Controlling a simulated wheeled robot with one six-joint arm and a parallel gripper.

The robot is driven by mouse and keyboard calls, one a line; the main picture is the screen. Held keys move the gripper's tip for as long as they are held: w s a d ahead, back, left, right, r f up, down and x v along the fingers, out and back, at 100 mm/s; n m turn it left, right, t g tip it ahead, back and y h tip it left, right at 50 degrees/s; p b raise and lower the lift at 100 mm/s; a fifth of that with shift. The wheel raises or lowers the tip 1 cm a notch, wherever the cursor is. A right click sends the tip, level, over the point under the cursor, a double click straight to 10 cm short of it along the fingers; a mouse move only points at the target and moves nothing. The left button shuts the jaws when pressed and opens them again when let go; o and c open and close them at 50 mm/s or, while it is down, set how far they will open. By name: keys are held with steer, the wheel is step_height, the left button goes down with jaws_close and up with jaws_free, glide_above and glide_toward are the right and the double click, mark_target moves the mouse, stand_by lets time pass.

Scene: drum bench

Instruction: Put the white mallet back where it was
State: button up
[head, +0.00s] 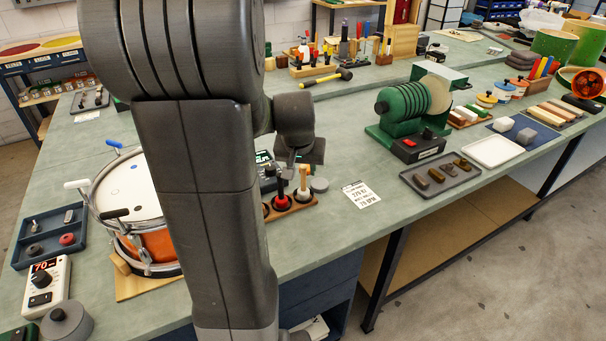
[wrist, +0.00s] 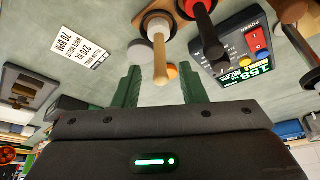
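The white mallet, with a white head (wrist: 158,27) and a pale wooden handle (wrist: 160,65), stands head down in a dark ring of a wooden rack. In the head view its handle (head: 304,178) is upright, just under my gripper (head: 299,153). In the wrist view my gripper (wrist: 159,86) has its two green fingers spread, one on each side of the handle's end, with gaps. It is open and holds nothing. The rack (head: 292,209) also bears a red mallet (head: 281,202) with a black handle, left of the white one.
A meter box (wrist: 238,55) with a lit display stands by the rack. A printed card (head: 361,194) lies to its right. My arm hides part of the drum (head: 130,190).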

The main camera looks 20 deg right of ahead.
mark_target(303, 176)
steer(key=v, duration=0.6)
steer(key=shift+r, duration=0.3)
steer(key=shift+s+f, duration=0.1)
steer(key=shift+f, duration=0.05)
steer(key=x, duration=1.2)
steer(key=shift+f+b, duration=0.25)
steer(key=shift+b, duration=0.1)
steer(key=shift+r, duration=0.35)
